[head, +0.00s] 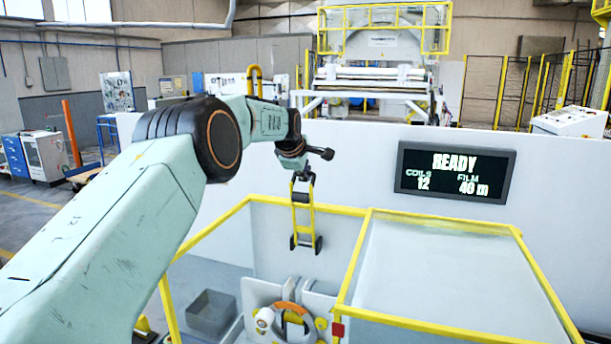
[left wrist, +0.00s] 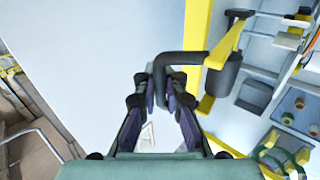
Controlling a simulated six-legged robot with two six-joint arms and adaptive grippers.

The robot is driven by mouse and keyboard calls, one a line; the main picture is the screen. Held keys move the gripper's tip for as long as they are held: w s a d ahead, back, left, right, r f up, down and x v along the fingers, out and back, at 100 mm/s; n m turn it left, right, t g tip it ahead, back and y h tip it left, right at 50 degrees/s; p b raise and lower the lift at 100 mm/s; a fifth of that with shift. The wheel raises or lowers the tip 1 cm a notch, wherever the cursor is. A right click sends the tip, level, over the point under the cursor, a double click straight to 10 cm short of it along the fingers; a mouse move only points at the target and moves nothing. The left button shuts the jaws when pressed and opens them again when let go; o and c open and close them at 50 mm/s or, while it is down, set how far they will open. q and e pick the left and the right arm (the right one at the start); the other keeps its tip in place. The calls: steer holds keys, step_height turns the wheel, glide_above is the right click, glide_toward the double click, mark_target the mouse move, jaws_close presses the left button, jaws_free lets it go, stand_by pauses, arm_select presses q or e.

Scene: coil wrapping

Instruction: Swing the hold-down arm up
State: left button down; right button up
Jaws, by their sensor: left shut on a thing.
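The hold-down arm (head: 312,215) has yellow bars with black parts at its top and lower end. It stands in front of the white wall, above the wrapping station. In the left wrist view its black handle (left wrist: 182,58) bends in from a yellow bar (left wrist: 228,45) with a dark roller (left wrist: 222,76). My left gripper (head: 303,178) is at the top end of the arm. In the left wrist view my left gripper (left wrist: 160,88) is shut on the black handle, which lies between its fingers. My right gripper is not in view.
A yellow-framed guard (head: 440,270) stands to the right of the arm. Below is a coil with an orange ring (head: 290,312) among white plates. A grey bin (head: 212,314) lies at lower left. A display (head: 455,173) on the wall reads READY, coils 12, film 40 m.

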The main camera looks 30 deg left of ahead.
arm_select(q)
steer(key=shift+r, duration=0.3)
steer(key=c, duration=1.8)
jaws_free()
steer(key=o, duration=0.4)
steer(key=shift+s+d, duration=0.1)
steer(key=shift+s, duration=0.15)
steer(key=shift+c, duration=0.2)
steer(key=shift+f, duration=0.1)
